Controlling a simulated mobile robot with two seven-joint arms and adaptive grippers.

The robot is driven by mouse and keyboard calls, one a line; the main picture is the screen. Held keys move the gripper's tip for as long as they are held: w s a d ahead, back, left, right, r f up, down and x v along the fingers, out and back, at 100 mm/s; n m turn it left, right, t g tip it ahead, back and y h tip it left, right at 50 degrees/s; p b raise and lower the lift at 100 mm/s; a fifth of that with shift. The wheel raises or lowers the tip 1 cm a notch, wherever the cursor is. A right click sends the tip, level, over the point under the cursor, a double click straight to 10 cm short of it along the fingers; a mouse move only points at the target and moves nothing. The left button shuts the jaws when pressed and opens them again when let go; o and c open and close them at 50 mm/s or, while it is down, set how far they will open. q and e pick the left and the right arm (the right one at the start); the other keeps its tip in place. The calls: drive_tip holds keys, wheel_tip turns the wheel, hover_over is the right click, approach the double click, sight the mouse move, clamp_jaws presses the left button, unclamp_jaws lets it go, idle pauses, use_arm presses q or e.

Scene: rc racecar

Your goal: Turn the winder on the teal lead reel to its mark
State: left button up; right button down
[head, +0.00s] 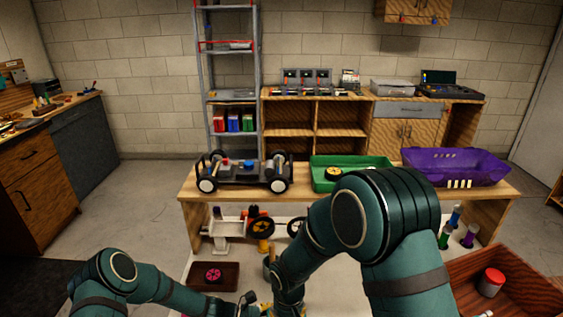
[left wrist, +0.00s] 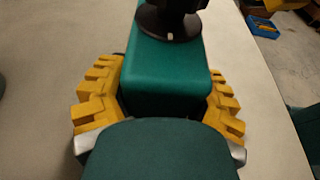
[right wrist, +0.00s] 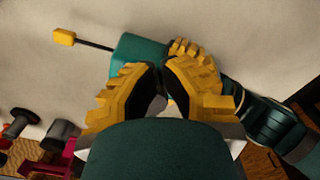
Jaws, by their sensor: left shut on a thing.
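The teal lead reel (left wrist: 165,75) is a rounded box filling the middle of the left wrist view. My left gripper (left wrist: 165,82) is shut on its sides with both yellow fingers. A black round winder (left wrist: 168,24) with a small white mark sits at its far end; its top is cut off. In the right wrist view the reel (right wrist: 137,54) lies just beyond my right gripper (right wrist: 160,70). The right fingertips are close together, with dark parts between them; whether they hold the winder is hidden. In the head view both grippers are low at the centre, mostly hidden.
A black lead with a yellow end (right wrist: 65,37) reaches left of the reel. A small brown tray with a pink wheel (head: 213,275) and a wooden box with a red-lidded jar (head: 492,281) flank my arms. A raised shelf holds the car chassis (head: 240,172) and a green tray (head: 378,162).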

wheel_tip(320, 180, up, 6)
drive_tip(key=shift+d+f, duration=0.1)
drive_tip(key=shift+f, duration=0.05)
idle(0.3)
drive_tip(key=f, duration=0.1)
drive_tip(key=w+d+f, duration=0.1)
drive_tip(key=f, duration=0.1)
drive_tip(key=w+d+f, duration=0.1)
drive_tip(key=f, duration=0.1)
drive_tip(key=shift+d, duration=0.2)
drive_tip(key=shift+s+f, duration=0.1)
drive_tip(key=shift+f, duration=0.4)
idle(0.6)
drive_tip(key=shift+s+a+f, duration=0.1)
drive_tip(key=shift+s+a, duration=0.05)
drive_tip(key=shift+a, duration=0.1)
idle(0.4)
